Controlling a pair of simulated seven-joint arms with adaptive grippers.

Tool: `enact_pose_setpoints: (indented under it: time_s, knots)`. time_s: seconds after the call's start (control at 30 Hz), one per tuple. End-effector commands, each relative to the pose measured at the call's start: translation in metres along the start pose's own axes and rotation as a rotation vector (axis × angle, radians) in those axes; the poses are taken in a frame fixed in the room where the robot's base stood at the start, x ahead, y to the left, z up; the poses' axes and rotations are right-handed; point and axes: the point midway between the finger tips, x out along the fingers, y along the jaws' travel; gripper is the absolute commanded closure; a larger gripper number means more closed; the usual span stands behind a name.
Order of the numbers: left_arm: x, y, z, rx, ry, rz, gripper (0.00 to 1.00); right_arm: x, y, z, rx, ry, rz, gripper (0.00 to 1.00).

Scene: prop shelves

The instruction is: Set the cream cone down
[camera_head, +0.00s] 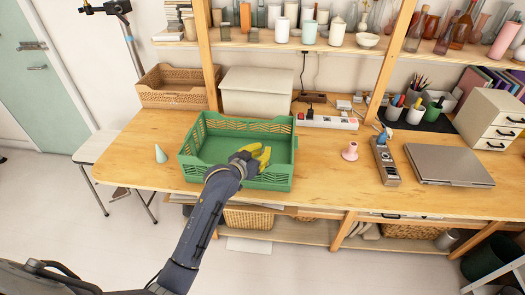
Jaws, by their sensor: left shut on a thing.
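My left gripper (259,156) has yellow fingers and is over the right part of the green crate (212,177) on the wooden table. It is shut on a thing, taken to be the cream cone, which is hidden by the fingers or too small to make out. A pale green cone (160,154) stands upright on the table left of the crate, apart from it. A small pink piece (350,152) stands right of the crate. My right gripper is out of view.
Behind the crate are a brown basket (172,87), a cream box (254,92) and a power strip (327,121). At right are a grey device (385,160), a closed laptop (448,164) and a drawer unit (490,118). Bare table (325,172) lies between the crate and the device.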

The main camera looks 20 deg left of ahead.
Motion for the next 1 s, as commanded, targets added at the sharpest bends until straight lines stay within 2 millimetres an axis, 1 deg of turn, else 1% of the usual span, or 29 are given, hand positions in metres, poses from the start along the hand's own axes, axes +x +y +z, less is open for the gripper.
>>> enact_pose_setpoints:
  time_s: [0.2, 0.23, 0.4, 0.67, 0.77, 0.83, 0.87, 1.0]
  knots:
    - [0.001, 0.0, 0.006, 0.002, -0.006, 0.0, 1.0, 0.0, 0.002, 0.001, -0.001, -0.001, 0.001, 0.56]
    - [0.001, 0.0, 0.006, 0.002, -0.007, 0.0, 0.85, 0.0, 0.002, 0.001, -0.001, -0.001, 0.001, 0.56]
    - [0.001, 0.0, 0.008, 0.003, -0.011, 0.0, 0.65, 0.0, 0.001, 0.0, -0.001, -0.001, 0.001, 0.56]
    - [0.001, 0.001, 0.01, 0.003, -0.016, 0.001, 0.65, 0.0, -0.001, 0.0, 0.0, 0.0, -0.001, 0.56]
    - [0.0, 0.001, 0.006, 0.003, -0.016, 0.001, 0.65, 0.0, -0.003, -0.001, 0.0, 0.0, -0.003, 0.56]
    - [-0.002, 0.001, -0.001, 0.002, -0.013, 0.001, 0.65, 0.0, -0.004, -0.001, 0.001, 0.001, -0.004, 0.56]
    - [-0.003, 0.001, -0.003, 0.003, -0.014, 0.0, 0.65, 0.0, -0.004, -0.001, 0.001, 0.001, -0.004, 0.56]
    - [-0.028, 0.0, -0.003, 0.004, -0.012, -0.001, 0.65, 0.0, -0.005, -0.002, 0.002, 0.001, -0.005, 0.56]
